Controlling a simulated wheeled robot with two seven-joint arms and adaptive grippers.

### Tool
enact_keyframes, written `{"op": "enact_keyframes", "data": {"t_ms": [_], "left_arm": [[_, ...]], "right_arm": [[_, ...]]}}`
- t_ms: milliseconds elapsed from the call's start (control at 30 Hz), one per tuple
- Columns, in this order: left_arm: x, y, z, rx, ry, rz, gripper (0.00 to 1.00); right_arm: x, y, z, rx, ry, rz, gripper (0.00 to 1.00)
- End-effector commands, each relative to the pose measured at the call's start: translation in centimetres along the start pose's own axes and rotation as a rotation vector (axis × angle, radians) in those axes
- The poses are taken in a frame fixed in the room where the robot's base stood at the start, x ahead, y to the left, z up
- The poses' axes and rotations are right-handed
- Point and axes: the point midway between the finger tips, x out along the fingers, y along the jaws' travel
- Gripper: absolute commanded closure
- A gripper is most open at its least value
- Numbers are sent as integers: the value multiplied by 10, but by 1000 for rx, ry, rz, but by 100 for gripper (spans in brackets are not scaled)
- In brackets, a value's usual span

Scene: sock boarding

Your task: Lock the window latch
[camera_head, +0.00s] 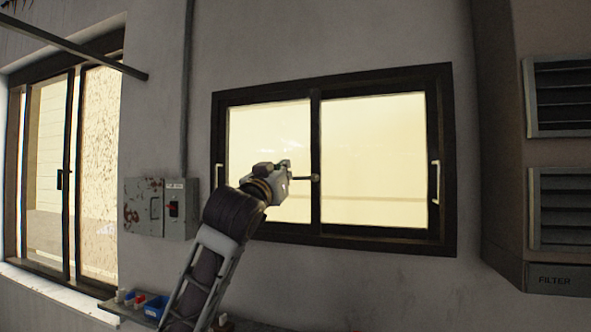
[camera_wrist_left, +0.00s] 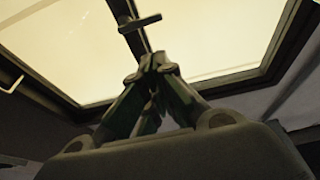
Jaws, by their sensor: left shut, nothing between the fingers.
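The sliding window (camera_head: 385,239) has a dark frame and two bright panes. Its small dark latch (camera_head: 314,178) sits on the middle upright, with its lever pointing roughly sideways to the left. In the left wrist view the latch (camera_wrist_left: 139,22) shows as a short dark bar across the upright, just beyond my fingertips. My left gripper (camera_head: 287,170) is in front of the left pane, close to the left of the latch. In the left wrist view the fingers (camera_wrist_left: 158,62) are together and empty, with a visible gap to the latch. My right gripper is not in view.
Pale pull handles (camera_head: 435,181) are on the window's outer sides. A grey electrical box (camera_head: 143,207) is on the wall at left. Below it a shelf holds a blue bin (camera_head: 156,306). Louvred vents (camera_head: 563,208) stand at right.

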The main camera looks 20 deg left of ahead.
Motion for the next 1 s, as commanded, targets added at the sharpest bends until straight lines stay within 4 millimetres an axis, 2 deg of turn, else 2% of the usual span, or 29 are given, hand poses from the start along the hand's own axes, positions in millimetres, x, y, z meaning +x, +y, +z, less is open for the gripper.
{"op": "enact_keyframes", "data": {"t_ms": [100,200,667,1000], "left_arm": [[-2,0,-14,-2,22,1,100],[-2,0,-18,-3,29,1,100],[-1,0,-19,-3,29,1,100],[22,0,-21,-4,28,0,100]], "right_arm": [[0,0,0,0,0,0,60],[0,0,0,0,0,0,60],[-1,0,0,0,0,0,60],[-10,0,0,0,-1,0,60]]}}
